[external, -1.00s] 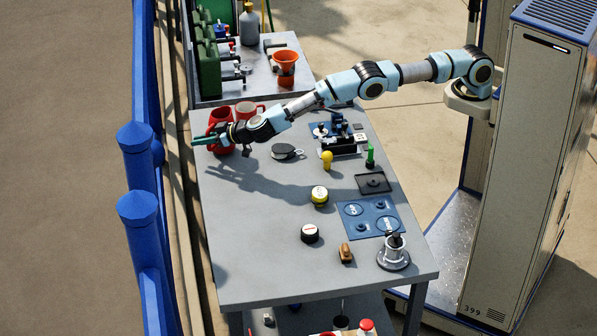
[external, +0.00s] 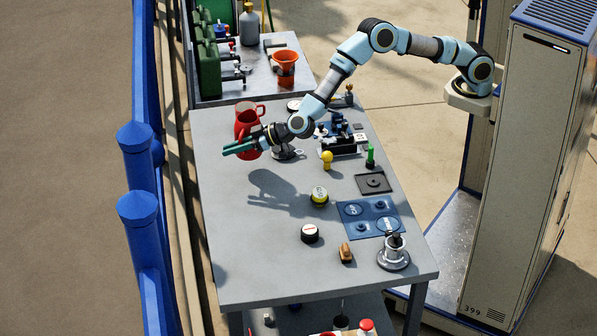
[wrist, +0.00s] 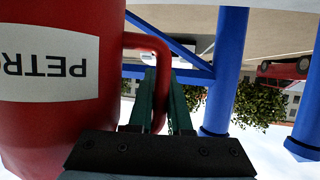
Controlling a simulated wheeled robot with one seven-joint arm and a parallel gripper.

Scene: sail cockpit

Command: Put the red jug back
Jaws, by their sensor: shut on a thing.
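The red jug (external: 247,123) is in my gripper (external: 232,148), above the far left part of the grey workbench (external: 255,275). In the wrist view the jug (wrist: 108,30) fills the left side, its white label reading "PETR" upside down in the picture. Its handle (wrist: 148,40) runs between the green fingers of my gripper (wrist: 160,85), which are shut on it. A shadow on the bench, apart from the jug, suggests it is held clear of the top. My gripper hides part of the jug in the external view.
A blue mat (external: 370,217) lies at the right. Blue railing posts (external: 137,205) line the left. The bench's front left is clear.

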